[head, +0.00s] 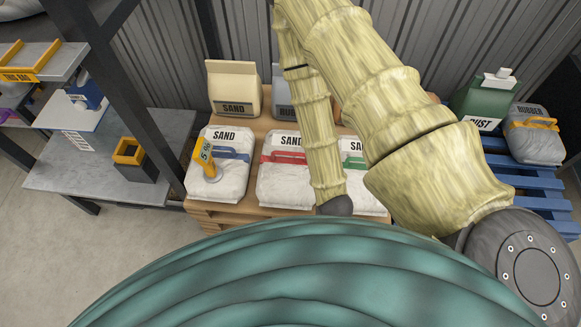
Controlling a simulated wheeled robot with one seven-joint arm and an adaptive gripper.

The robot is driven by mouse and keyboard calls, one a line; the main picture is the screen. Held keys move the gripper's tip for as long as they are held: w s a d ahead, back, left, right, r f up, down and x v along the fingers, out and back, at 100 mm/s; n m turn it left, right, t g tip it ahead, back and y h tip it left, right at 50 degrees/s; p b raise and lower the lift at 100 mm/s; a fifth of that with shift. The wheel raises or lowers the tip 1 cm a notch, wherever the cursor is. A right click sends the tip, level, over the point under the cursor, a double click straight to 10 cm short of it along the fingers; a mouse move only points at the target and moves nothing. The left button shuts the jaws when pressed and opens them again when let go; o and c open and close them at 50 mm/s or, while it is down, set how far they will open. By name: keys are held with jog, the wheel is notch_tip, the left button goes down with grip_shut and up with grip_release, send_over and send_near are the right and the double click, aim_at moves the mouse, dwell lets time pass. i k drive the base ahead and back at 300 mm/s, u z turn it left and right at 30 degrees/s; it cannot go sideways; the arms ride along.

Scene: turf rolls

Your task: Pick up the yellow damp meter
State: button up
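The yellow damp meter (205,152) stands tilted on the left white sand bag (232,181). A small dark reading ending in a percent sign shows on its face, and a round pale part sits at its lower end against the bag. The bag has a blue strap beside the meter. My arm, with pale yellow ribbed links, crosses the middle and right of the head view, well to the right of the meter. My gripper is not in view, so its opening cannot be seen.
A red-strapped sand bag (283,186) and a partly hidden green-strapped bag (358,168) lie alongside. A tan sand bag (234,89) stands behind. A dark post (140,100) rises left of the meter, before a grey bench (75,178). A blue pallet (520,188) is at right.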

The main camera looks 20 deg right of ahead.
aim_at(212, 173)
jog(key=k, duration=0.5)
jog(key=u, duration=3.1)
jog(key=k, duration=1.2)
jog(key=z, duration=1.75)
